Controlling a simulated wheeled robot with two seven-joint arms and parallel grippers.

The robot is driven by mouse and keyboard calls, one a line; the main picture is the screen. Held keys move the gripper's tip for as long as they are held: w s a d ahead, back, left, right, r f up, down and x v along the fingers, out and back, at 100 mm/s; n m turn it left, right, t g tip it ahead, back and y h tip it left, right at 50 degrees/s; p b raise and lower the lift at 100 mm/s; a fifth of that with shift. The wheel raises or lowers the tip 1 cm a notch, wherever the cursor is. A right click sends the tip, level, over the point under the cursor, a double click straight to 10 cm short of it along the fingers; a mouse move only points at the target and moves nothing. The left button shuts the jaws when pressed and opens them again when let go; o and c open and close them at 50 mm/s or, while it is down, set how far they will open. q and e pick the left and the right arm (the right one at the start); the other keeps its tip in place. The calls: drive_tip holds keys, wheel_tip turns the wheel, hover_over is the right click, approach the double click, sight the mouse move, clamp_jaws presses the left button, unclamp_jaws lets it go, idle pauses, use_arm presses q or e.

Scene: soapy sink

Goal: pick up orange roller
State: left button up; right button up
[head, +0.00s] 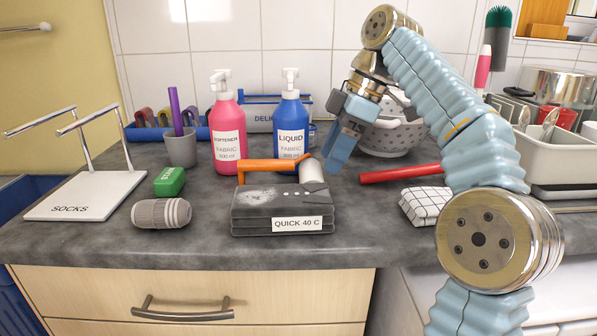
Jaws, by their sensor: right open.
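The orange roller (270,165) lies behind and partly on top of a dark grey block labelled QUICK 40 C (265,208). Its orange handle reaches left, and its pale cylindrical head (311,171) is at the right end. My right gripper (338,158) comes down from the upper right, its fingers pointing down just right of the pale head. It is open and appears empty. Whether it touches the roller I cannot tell. My left gripper is not in view.
Pink (228,125) and blue (290,130) pump bottles stand behind the roller. A white colander (390,135) is behind my gripper. A red rod (400,174) and checked cloth (425,204) lie to the right. A grey-striped roll (161,213) and green block (169,181) lie left.

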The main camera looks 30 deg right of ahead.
sight(293, 159)
drive_tip(key=a, duration=0.1)
drive_tip(key=w+a, duration=0.1)
drive_tip(key=shift+w+a, duration=0.3)
drive_tip(key=w+a, duration=0.2)
drive_tip(key=a, duration=0.1)
drive_tip(key=shift+a+f+p, duration=0.15)
drive_tip(key=shift+a+p, duration=0.05)
drive_tip(key=shift+p, duration=0.15)
drive_tip(key=shift+w+a+f, duration=0.1)
drive_tip(key=shift+f, duration=0.55)
drive_tip(key=shift+w+a+f, duration=0.1)
drive_tip(key=shift+a+f, duration=0.1)
drive_tip(key=shift+f, duration=0.4)
clamp_jaws()
